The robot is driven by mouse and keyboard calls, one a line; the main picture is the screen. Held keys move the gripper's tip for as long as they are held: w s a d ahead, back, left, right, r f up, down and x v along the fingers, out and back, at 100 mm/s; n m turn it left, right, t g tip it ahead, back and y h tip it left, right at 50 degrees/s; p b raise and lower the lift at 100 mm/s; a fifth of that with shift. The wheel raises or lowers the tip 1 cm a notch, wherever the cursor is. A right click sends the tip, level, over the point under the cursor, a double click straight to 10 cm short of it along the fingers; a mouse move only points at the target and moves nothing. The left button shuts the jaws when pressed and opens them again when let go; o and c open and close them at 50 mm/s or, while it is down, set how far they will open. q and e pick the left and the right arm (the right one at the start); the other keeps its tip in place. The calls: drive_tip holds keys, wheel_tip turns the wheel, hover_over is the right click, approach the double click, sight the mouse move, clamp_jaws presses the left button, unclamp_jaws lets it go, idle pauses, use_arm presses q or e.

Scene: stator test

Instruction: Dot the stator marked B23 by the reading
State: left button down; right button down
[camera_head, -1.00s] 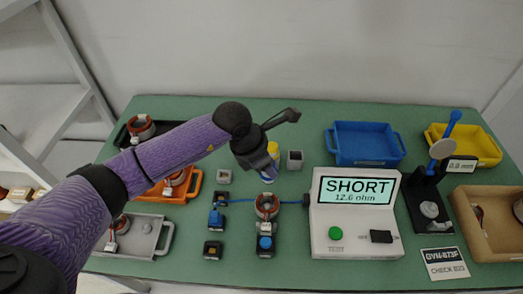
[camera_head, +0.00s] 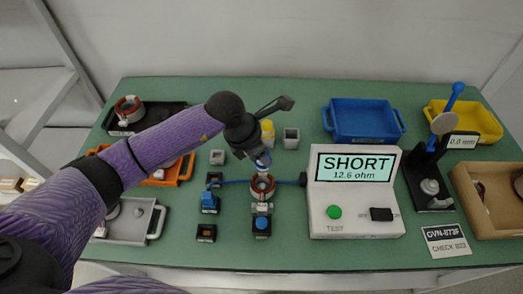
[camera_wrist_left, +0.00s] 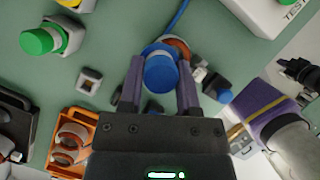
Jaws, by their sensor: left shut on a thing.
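My left gripper (camera_head: 264,160) is shut on a blue dauber, whose round blue end (camera_wrist_left: 161,73) shows between the fingers in the left wrist view. It holds the dauber over a copper-wound stator (camera_head: 262,186) in the test fixture. The stator is partly hidden behind the dauber in the wrist view (camera_wrist_left: 180,47). I cannot tell whether the dauber touches it. The stator's marking is not legible. The tester (camera_head: 355,192) reads SHORT, 12.6 ohm.
A yellow dauber (camera_head: 267,128) and a grey holder (camera_head: 291,138) stand behind. A green dauber (camera_wrist_left: 40,40) shows in the wrist view. Blue (camera_head: 327,122) and yellow (camera_head: 430,108) bins are at the back; black (camera_head: 175,108), orange (camera_head: 187,170) and grey (camera_head: 157,215) trays are left.

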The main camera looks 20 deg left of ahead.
use_arm(q)
drive_tip(key=shift+f+b, duration=0.55)
drive_tip(key=shift+f, duration=0.1)
idle(0.4)
wheel_tip(320, 180, up, 6)
drive_tip(key=p, duration=0.5)
drive_tip(key=shift+r, duration=0.1)
idle(0.4)
